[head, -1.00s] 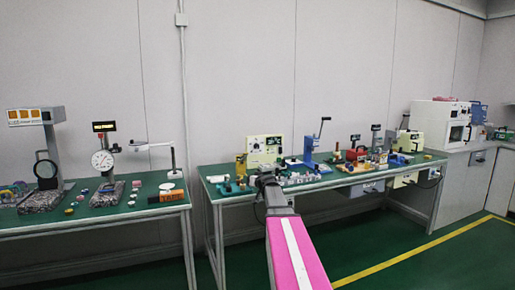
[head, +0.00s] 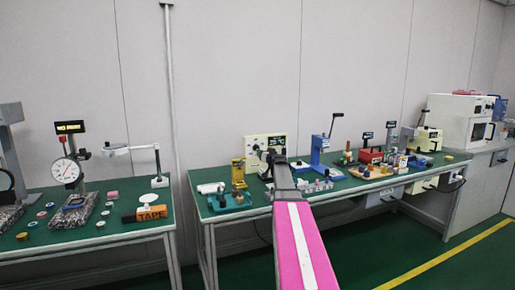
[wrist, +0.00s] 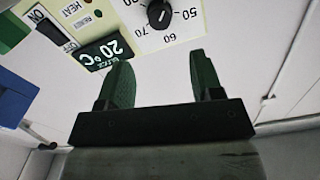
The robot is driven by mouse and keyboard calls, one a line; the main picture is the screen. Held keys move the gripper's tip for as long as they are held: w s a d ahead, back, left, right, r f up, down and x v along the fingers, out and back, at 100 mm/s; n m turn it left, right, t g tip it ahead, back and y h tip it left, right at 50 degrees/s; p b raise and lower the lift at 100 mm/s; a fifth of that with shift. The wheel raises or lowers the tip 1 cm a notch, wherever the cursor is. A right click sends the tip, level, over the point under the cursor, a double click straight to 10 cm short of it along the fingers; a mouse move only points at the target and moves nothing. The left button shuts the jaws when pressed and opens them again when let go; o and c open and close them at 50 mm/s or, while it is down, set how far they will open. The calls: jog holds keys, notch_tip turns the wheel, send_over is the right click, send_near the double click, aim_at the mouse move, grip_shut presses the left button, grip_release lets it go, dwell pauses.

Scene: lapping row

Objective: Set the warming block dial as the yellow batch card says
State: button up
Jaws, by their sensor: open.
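My gripper (wrist: 163,75) is open and empty, its two dark green fingers apart, in the wrist view. A cream control panel shows beyond it, turned over in the picture. I cannot make out a yellow batch card.
The green bench (head: 222,213) also holds a yellow stand (head: 238,172), a blue press (head: 318,155) and a red device (head: 370,156). A second bench (head: 80,238) stands at left with a dial gauge (head: 67,170). Green floor is open at the lower right.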

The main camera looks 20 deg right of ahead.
aim_at(257, 148)
jog(key=w, duration=1.1)
jog(key=shift+a, duration=0.15)
jog(key=c, duration=0.9)
